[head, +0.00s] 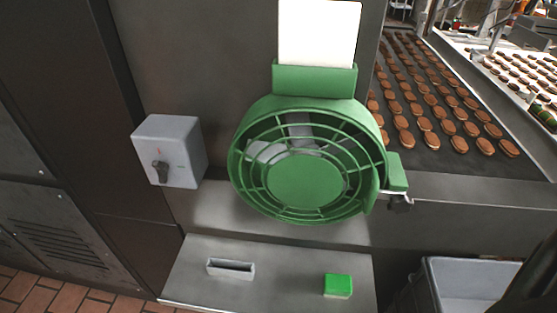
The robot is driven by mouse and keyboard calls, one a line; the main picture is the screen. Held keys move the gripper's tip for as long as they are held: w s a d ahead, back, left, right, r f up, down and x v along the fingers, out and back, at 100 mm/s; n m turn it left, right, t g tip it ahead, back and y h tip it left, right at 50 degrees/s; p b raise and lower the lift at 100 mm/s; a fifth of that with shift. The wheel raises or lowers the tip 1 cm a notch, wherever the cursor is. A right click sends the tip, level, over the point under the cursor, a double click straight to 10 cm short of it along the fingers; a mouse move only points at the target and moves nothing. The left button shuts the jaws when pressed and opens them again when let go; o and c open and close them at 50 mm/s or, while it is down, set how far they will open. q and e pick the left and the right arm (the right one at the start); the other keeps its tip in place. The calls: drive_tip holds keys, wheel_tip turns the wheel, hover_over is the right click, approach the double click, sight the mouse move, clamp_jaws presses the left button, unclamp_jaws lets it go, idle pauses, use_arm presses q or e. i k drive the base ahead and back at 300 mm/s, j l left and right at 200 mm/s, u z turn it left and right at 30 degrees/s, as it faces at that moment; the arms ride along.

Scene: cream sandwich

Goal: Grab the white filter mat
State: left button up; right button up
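The white filter mat (319,33) stands upright at the top of the picture, its lower edge in the slot of a green holder (314,81). Its top edge touches or passes the edge of the picture, and its bottom is hidden in the holder. Below the holder is a round green fan (305,180) with a ring-shaped guard. Neither of my grippers is in view.
A grey switch box (168,150) is left of the fan. A metal shelf (290,270) below bears a slotted grey piece (230,268) and a green block (338,286). A conveyor (400,150) with rows of brown biscuits is at right, above a grey bin (432,285).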

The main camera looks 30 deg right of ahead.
sight(315, 33)
drive_tip(key=i+z, duration=0.1)
drive_tip(key=z, duration=0.85)
